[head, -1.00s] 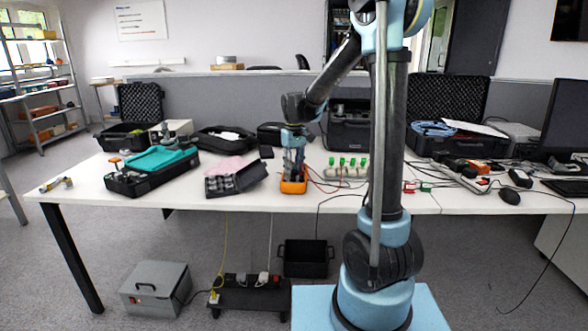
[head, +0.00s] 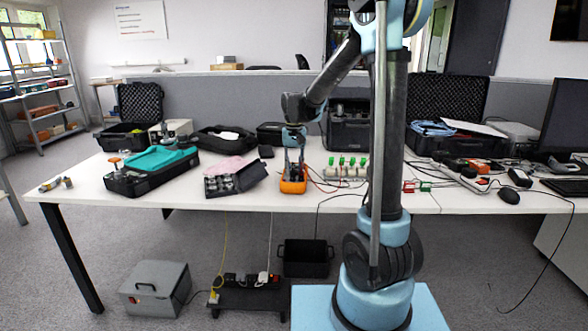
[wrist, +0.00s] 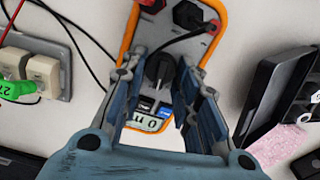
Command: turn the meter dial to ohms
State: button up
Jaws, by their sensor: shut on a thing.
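The orange-rimmed meter (head: 292,187) lies on the table, below my gripper (head: 293,172). In the wrist view the meter (wrist: 205,50) is grey-faced with an orange edge, a lit display (wrist: 147,122) and plugged-in leads. Its black dial (wrist: 159,68) sits between the two fingers of my gripper (wrist: 160,72), which are shut on it.
A row of terminal blocks with green tops (head: 346,167) stands to the right of the meter, with cables between. An open black case of parts (head: 235,180) lies to its left.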

aim_at(294, 168)
jog(key=shift+m, duration=0.8)
jog(key=o, duration=1.1)
jog(key=shift+c, duration=0.2)
notch_tip(294, 168, up, 12)
jog(key=shift+w, duration=0.1)
